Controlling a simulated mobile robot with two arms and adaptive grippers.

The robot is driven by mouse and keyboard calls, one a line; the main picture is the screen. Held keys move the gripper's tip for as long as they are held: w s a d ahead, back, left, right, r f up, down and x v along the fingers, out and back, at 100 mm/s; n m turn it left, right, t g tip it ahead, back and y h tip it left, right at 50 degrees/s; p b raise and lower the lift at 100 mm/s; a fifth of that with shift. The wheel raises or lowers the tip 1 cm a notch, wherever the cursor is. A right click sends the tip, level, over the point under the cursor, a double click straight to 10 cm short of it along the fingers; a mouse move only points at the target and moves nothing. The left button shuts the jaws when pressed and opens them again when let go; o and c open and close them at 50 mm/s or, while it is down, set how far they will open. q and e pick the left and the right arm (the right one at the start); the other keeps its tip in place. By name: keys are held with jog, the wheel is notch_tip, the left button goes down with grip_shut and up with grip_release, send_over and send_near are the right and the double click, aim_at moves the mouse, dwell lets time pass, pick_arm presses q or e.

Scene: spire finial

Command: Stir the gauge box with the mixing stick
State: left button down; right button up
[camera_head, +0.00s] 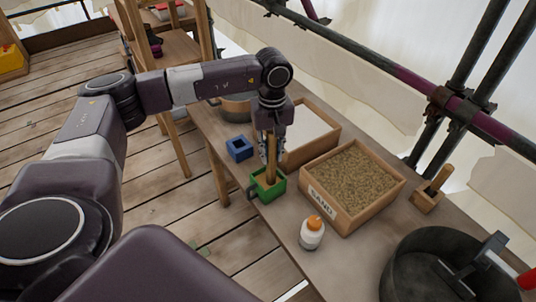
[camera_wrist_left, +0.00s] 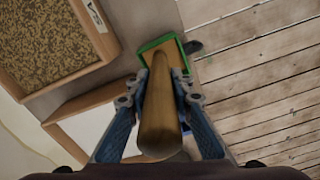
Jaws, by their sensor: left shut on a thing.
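The gauge box is a small green open box (camera_head: 266,192) with a handle, standing near the table's left edge in the head view. In the left wrist view its green rim (camera_wrist_left: 156,43) surrounds a brown inside. My left gripper (camera_head: 271,156) points down above the box and is shut on the wooden mixing stick (camera_head: 271,174). In the left wrist view the stick (camera_wrist_left: 158,112) runs between the two fingers (camera_wrist_left: 159,95), its far end overlapping the box opening. The stick's lower tip is hidden, so its depth is unclear. My right gripper is out of view.
A wooden tray of sand (camera_head: 346,208) stands right of the box, with a pale-filled tray (camera_head: 325,150) behind. A blue block-like box (camera_head: 239,148), an orange-capped white bottle (camera_head: 312,233), a dark pan (camera_head: 415,265) and a wooden holder (camera_head: 428,198) are nearby.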

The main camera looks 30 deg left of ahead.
pick_arm(q)
jog(key=shift+w+a, duration=0.15)
jog(key=shift+w, duration=0.25)
jog(key=shift+w+a+b, duration=0.2)
jog(key=shift+a+b, duration=0.1)
jog(key=shift+a, duration=0.15)
jog(key=shift+s+a, duration=0.4)
jog(key=shift+a, duration=0.2)
notch_tip(320, 180, up, 11)
jog(key=p, duration=0.6)
dwell(0.5)
